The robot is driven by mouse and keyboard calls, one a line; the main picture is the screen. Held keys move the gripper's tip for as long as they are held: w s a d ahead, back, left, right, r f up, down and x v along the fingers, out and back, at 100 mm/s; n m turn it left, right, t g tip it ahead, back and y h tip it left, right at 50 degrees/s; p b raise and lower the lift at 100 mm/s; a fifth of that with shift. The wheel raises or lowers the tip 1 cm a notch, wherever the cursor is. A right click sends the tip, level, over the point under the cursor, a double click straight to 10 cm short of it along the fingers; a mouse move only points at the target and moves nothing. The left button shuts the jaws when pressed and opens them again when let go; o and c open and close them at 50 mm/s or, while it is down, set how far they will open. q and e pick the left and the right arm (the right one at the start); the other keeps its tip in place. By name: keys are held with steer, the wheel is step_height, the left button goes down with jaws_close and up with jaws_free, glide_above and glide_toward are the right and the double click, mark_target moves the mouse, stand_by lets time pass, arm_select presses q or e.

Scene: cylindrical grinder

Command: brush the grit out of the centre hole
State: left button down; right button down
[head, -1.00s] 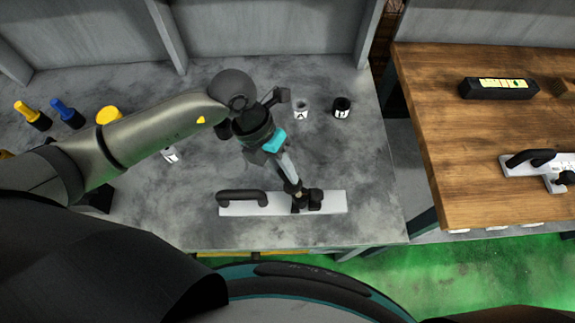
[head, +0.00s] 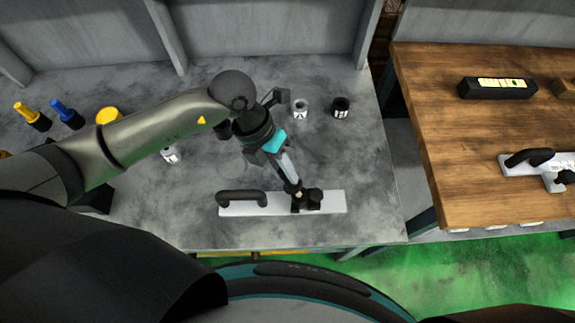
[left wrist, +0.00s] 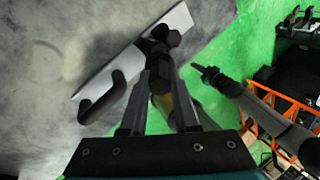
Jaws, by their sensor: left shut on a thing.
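My left gripper (head: 293,186) points down at the right half of a white plate (head: 265,206) on the grey bench. It is shut on a small dark thing with a yellowish part (left wrist: 163,100), seen between the fingers in the left wrist view; I cannot tell for sure that it is a brush. The plate carries a black handle (head: 242,197) on its left and a black knobbed block (head: 314,197) close beside the fingertips. Whether the held thing touches the block is unclear. No centre hole or grit can be made out. My right gripper (left wrist: 208,74) shows in the left wrist view, its jaws unclear.
A yellow-topped tool (head: 28,113), a blue-topped tool (head: 65,112) and a yellow round thing (head: 107,115) stand at the bench's left. A wooden table (head: 470,150) is at right.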

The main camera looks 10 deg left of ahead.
arm_select(q)
steer(key=shift+w+d, duration=0.3)
steer(key=shift+d, duration=0.15)
steer(key=shift+s+a, duration=0.1)
steer(key=shift+a, duration=0.1)
steer(key=shift+s+a, duration=0.3)
steer(key=shift+a, duration=0.05)
steer(key=shift+w+d, duration=0.25)
steer(key=shift+d, duration=0.05)
steer(key=shift+r, duration=0.1)
stand_by(0.3)
step_height(320, 180, up, 6)
steer(key=p, duration=0.5)
steer(key=shift+p, duration=0.3)
